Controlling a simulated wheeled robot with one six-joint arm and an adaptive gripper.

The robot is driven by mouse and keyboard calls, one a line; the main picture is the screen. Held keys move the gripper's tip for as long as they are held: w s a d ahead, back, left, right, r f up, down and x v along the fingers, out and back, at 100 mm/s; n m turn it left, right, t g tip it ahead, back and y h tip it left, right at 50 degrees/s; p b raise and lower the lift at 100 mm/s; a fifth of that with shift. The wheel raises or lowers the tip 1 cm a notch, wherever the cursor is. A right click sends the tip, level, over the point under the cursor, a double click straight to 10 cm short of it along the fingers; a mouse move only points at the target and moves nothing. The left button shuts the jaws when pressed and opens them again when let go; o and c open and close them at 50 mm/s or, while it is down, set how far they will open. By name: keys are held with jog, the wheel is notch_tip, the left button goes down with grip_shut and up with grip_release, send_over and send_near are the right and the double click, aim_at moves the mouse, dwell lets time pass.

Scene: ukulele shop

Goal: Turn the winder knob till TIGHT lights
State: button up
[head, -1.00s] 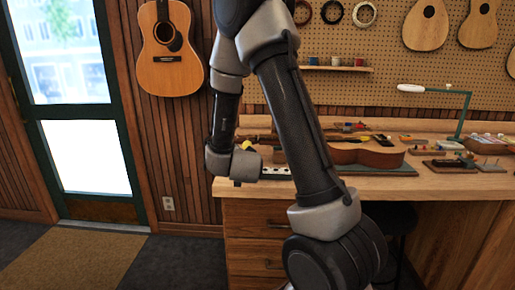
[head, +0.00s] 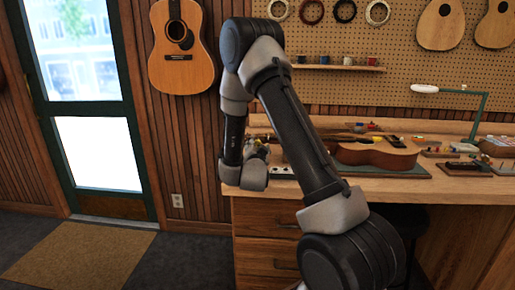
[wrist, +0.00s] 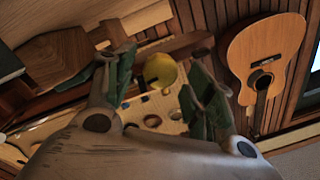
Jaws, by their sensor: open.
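In the wrist view my gripper (wrist: 158,66) is open, with one green-padded finger on each side of a round yellow thing (wrist: 160,75). This looks like the winder knob, but I cannot tell whether either finger touches it. Just below it is a pale panel (wrist: 165,118) with several dark round spots. In the head view my gripper (head: 257,149) is over the left end of the workbench, small and partly hidden by my arm. A pale strip with dark dots (head: 284,172) lies beside it. I cannot make out a TIGHT light.
The wooden workbench (head: 400,190) carries a ukulele body (head: 378,155) on a dark mat, small tools and a green lamp (head: 482,105). A guitar (head: 182,50) hangs on the wall at left, also in the wrist view (wrist: 262,60).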

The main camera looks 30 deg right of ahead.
jog(key=c, duration=1)
jog(key=shift+m, duration=0.5)
jog(key=m, duration=0.4)
jog(key=shift+f+m, duration=0.15)
jog(key=shift+m, duration=0.25)
jog(key=shift+f+m+h, duration=0.1)
jog(key=shift+m+h, duration=0.2)
jog(key=shift+m, duration=2.4)
jog(key=o, duration=1)
